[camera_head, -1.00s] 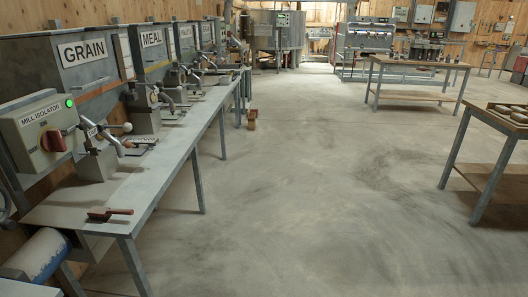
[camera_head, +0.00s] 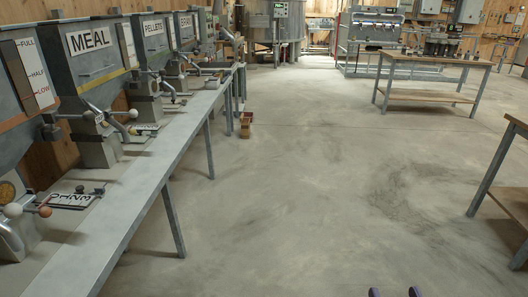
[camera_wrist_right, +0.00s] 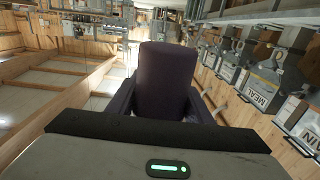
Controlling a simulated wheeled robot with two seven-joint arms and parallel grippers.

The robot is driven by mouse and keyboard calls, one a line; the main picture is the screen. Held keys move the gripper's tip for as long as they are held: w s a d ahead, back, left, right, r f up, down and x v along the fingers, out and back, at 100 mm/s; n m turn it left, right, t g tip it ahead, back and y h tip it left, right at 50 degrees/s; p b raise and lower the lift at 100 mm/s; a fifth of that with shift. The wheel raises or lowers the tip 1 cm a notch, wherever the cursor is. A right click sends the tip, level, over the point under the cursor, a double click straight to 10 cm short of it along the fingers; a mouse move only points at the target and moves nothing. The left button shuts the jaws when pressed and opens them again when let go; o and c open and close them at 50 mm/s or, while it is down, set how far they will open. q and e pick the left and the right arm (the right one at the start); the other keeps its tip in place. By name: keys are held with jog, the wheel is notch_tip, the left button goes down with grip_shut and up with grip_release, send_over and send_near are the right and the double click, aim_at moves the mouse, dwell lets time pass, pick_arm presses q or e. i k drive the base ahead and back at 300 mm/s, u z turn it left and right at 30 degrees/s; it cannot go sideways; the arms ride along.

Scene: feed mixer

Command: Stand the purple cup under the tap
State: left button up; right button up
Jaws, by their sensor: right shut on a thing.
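The purple cup (camera_wrist_right: 167,80) fills the middle of the right wrist view, dark and smooth. My right gripper (camera_wrist_right: 160,103) is shut on it, with one finger on each side. In the head view only the two dark purple tips of my right gripper (camera_head: 395,292) show at the bottom edge; the cup cannot be made out there. My left gripper is not in view.
A long grey bench (camera_head: 150,190) with labelled hoppers, such as MEAL (camera_head: 92,60), runs along the left. A wooden-topped table (camera_head: 435,60) holding several dark items stands at the back right. Another table (camera_head: 505,165) is at the right edge.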

aim_at(138, 180)
jog(key=i, duration=2.8)
jog(key=u, duration=3.4)
